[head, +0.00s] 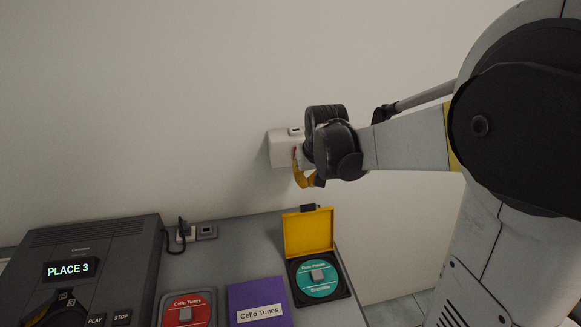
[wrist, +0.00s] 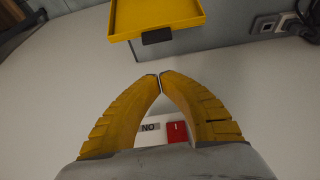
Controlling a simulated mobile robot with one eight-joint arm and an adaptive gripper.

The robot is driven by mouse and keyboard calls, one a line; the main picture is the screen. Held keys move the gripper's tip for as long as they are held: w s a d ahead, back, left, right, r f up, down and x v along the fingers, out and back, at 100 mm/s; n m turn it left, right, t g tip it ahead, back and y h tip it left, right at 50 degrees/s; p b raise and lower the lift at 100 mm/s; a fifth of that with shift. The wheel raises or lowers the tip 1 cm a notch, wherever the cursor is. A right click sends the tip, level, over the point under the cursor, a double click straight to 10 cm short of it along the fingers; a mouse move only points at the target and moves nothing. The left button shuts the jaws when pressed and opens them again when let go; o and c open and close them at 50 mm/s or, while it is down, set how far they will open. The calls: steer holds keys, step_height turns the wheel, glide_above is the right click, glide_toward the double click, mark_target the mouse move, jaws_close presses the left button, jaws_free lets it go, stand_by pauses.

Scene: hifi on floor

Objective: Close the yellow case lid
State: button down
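The yellow case lid (head: 308,233) stands open, tilted up from the back of its black case base (head: 345,290). A teal disc (head: 318,279) lies in the base. In the wrist view the lid (wrist: 122,27) shows at the top, with a dark tab (wrist: 156,36) on its edge. My gripper (head: 303,180) is in the air above and behind the lid, near the wall, apart from the lid. In the wrist view the yellow fingertips of my gripper (wrist: 160,75) meet, with nothing held between them.
A purple Cello Tunes case (head: 260,304) and an open case with a red disc (head: 187,308) stand left of the yellow case. A dark player (head: 80,262) reading PLACE 3 is at the far left. Sockets (head: 196,232) with a cable are behind. The table ends right of the yellow case.

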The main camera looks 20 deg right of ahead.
steer(key=f, duration=0.3)
steer(key=s+f, duration=0.1)
steer(key=f, duration=0.1)
steer(key=shift+a+f+b, duration=0.1)
steer(key=shift+f+b, duration=0.1)
steer(key=shift+b, duration=0.2)
